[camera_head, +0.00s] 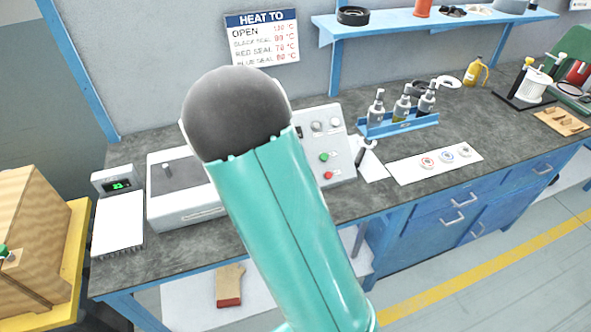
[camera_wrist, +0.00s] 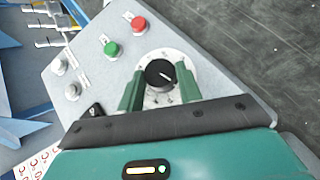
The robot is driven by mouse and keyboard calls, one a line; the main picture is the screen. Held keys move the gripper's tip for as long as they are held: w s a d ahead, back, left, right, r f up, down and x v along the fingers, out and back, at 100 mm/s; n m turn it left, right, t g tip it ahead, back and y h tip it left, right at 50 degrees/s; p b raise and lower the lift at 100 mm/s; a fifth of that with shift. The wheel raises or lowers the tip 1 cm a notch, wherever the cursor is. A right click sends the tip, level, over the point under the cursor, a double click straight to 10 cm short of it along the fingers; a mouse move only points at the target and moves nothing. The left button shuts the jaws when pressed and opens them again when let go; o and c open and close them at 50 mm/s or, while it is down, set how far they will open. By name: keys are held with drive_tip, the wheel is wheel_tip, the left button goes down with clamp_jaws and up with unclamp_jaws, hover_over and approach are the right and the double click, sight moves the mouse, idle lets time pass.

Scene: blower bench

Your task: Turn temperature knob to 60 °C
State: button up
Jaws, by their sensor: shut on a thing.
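The black temperature knob (camera_wrist: 159,74) sits on a round white dial on the grey control panel (camera_wrist: 213,66). The dial's figures are too small to read. My gripper (camera_wrist: 160,82) is shut on the knob, with one green finger on each side of it. In the head view my arm hides the knob and the gripper; the right part of the control panel (camera_head: 335,146) shows.
A green button (camera_wrist: 112,49) and a red button (camera_wrist: 139,23) are close to the knob. A small display (camera_head: 119,186) with green digits stands at the left. A "HEAT TO" sign (camera_head: 262,38) hangs on the wall. A blue bottle rack (camera_head: 400,126) stands right of the panel.

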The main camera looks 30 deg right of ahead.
drive_tip(key=n, duration=0.1)
drive_tip(key=n+t+h, duration=0.1)
drive_tip(key=n+h, duration=0.1)
drive_tip(key=shift+s+a+f+t, duration=0.1)
drive_tip(key=shift+s+f+t, duration=0.15)
drive_tip(key=shift+t, duration=0.15)
drive_tip(key=shift+s+f+n+t+h, duration=0.1)
drive_tip(key=shift+n+t+h, duration=0.75)
drive_tip(key=shift+n, duration=0.35)
drive_tip(key=o, duration=1)
